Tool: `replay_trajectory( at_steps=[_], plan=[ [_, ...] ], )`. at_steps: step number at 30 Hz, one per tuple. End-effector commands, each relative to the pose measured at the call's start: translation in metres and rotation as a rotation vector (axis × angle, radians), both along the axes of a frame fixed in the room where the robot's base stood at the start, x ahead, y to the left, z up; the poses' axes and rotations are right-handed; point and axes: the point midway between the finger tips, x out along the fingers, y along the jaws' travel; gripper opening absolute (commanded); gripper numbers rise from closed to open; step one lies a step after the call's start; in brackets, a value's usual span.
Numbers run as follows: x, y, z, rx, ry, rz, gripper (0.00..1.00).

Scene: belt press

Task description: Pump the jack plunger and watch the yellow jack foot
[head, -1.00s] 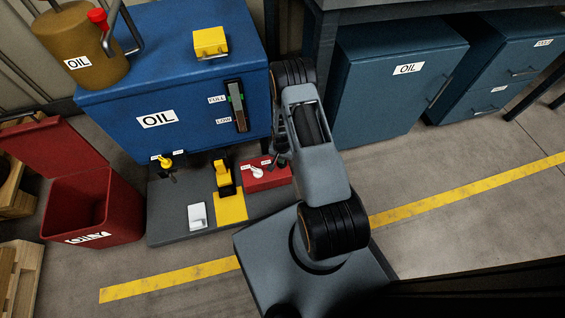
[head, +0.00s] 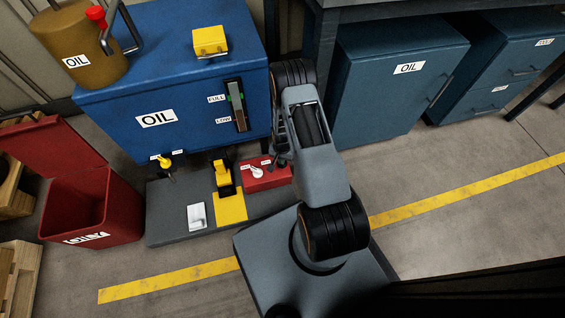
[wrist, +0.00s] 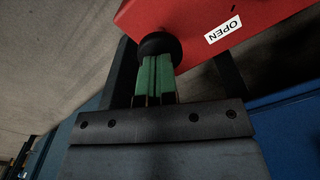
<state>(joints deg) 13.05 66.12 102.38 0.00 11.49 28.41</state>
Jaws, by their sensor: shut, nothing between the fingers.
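The jack is a red box (head: 264,181) on the grey base plate, with a white lever and small labels on top. In the wrist view its red body (wrist: 200,25) carries an "OPEN" label. A round black plunger knob (wrist: 160,44) sticks out of its side. My gripper (wrist: 153,75) is shut and empty, its green fingertips right at the knob, seemingly touching it. In the head view my arm mostly hides the gripper and the plunger. The yellow jack foot (head: 222,174) stands left of the red box, behind a yellow patch.
The blue oil tank (head: 130,90) stands behind the base plate (head: 165,220). A red open bin (head: 90,212) is at left. A teal cabinet (head: 385,105) is right of my arm. The floor in front is clear.

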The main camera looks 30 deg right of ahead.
Motion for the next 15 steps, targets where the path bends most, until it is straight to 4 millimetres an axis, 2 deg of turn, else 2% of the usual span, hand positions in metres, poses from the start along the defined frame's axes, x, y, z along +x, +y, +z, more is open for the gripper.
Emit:
replay_trajectory(
  at_steps=[15],
  plan=[
    [0.0000,0.0000,-0.0053,0.000,0.000,0.000,0.00]
  ],
)
